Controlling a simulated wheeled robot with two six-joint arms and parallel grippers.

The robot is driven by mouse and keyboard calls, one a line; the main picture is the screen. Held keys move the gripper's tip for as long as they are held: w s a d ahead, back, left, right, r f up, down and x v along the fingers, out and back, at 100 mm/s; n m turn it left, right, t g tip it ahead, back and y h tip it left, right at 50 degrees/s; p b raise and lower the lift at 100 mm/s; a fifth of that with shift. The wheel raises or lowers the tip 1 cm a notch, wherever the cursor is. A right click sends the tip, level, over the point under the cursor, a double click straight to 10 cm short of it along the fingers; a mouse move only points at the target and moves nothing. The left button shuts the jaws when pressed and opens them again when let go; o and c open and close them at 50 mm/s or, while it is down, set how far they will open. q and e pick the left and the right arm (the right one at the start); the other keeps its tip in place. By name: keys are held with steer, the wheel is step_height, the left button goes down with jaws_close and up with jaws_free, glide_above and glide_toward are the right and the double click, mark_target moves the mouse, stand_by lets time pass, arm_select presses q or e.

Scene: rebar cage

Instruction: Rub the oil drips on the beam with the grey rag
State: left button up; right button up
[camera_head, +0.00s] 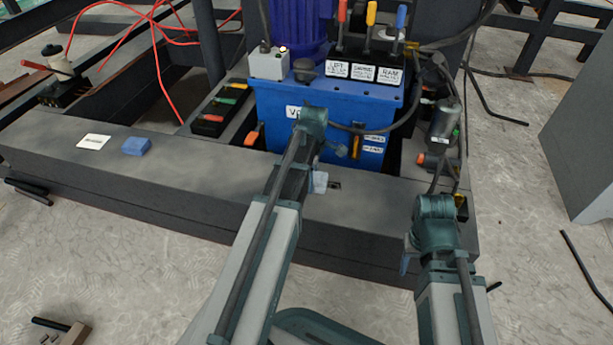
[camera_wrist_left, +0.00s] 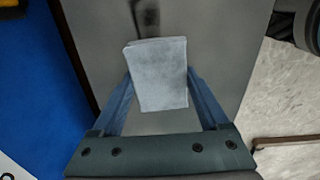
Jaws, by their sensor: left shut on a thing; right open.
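The grey rag (camera_wrist_left: 158,75) is a pale folded pad held between the two fingers of my left gripper (camera_wrist_left: 160,92). In the head view the rag (camera_head: 320,182) shows over the top of the dark grey beam (camera_head: 230,180), partly hidden by my left gripper (camera_head: 313,168). A dark oil mark (camera_wrist_left: 145,18) lies on the beam just beyond the rag, and it also shows just right of the rag in the head view (camera_head: 336,185). Whether the rag touches the beam is unclear. My right gripper (camera_head: 407,262) is open near the beam's front right, mostly hidden by its arm.
A blue power unit (camera_head: 270,110) with labelled levers stands right behind the beam. Black hoses and a dark cylinder (camera_head: 440,125) stand behind at right.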

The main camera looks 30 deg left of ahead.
mark_target(324, 180)
arm_select(q)
steer(key=shift+d, duration=0.1)
steer(key=shift+w+d+r, duration=0.1)
steer(key=shift+w+d, duration=0.05)
steer(key=shift+d, duration=0.65)
steer(key=shift+w+d, duration=0.15)
steer(key=shift+d, duration=0.6)
steer(key=shift+d, duration=0.15)
steer(key=shift+w+d, duration=0.15)
steer(key=shift+d, duration=0.6)
steer(key=shift+w+d, duration=0.15)
steer(key=shift+d, duration=0.65)
steer(key=shift+d, duration=0.1)
steer(key=shift+w+d, duration=0.2)
steer(key=shift+d, duration=0.6)
steer(key=shift+w+d, duration=0.2)
steer(key=shift+d, duration=0.6)
steer(key=shift+f, duration=0.2)
